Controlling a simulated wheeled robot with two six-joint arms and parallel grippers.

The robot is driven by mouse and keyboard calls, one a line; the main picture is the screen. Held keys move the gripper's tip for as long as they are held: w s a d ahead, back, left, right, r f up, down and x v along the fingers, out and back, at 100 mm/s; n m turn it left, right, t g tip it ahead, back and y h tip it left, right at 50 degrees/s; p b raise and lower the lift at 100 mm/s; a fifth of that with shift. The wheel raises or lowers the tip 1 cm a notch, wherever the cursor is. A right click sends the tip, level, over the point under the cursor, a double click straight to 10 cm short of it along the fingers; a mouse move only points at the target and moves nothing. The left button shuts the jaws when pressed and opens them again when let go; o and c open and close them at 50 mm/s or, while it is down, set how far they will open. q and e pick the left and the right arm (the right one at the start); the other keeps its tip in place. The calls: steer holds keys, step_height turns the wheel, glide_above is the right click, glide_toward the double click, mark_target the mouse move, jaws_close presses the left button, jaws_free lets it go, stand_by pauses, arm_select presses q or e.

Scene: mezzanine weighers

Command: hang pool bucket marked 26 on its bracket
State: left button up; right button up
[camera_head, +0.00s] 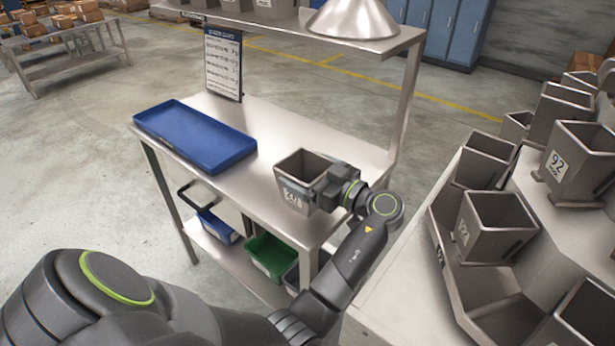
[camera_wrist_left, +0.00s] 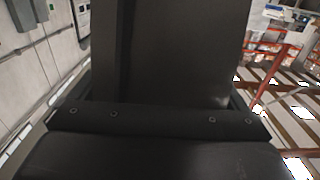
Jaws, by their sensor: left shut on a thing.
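A grey steel pool bucket (camera_head: 289,186) with an open top is at the right front part of the steel bench. Its white label is too small to read surely. My left gripper (camera_head: 322,190) is shut on its right side. I cannot tell whether the bucket rests on the bench or hangs just above it. In the left wrist view a dark bucket wall (camera_wrist_left: 185,50) fills the middle, and the fingertips are hidden. The weigher (camera_head: 400,285) at the right carries several similar buckets, one marked 92 (camera_head: 578,160). No empty bracket shows clearly. My right gripper is not in view.
A blue tray (camera_head: 195,135) lies on the bench (camera_head: 315,137) at its left. Blue and green bins (camera_head: 268,255) stand on the lower shelf. An upper shelf (camera_head: 290,22) with a metal cone spans the bench's back. Bare benchtop lies behind the held bucket.

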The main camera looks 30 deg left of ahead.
arm_select(q)
step_height(320, 180, up, 9)
steer(key=w+d+f+m+t+h+p, duration=0.2)
steer(key=d+m+t+h, duration=0.3)
steer(key=t, duration=0.8)
steer(key=w+m+h, duration=0.1)
steer(key=m+h, duration=0.1)
steer(key=m, duration=0.2)
steer(key=shift+m, duration=0.4)
steer(key=d+r+m+t+h, duration=0.1)
steer(key=h, duration=0.1)
steer(key=s+d+r+m+t+h+p, duration=0.1)
steer(key=d+h, duration=0.1)
steer(key=d+r+m+t+h, duration=0.1)
steer(key=m+h, duration=0.1)
steer(key=shift+s+d, duration=0.2)
steer(key=shift+d, duration=0.15)
steer(key=s+d+r+m+h, duration=0.1)
steer(key=s+d+r+m+h+p, duration=0.1)
steer(key=r+h, duration=0.1)
steer(key=s+d+r+m+h, duration=0.1)
steer(key=h, duration=0.1)
steer(key=shift+s+d+r+t, duration=0.15)
steer(key=shift+s+d+t, duration=0.1)
steer(key=shift+d+t, duration=0.15)
steer(key=shift+w, duration=0.1)
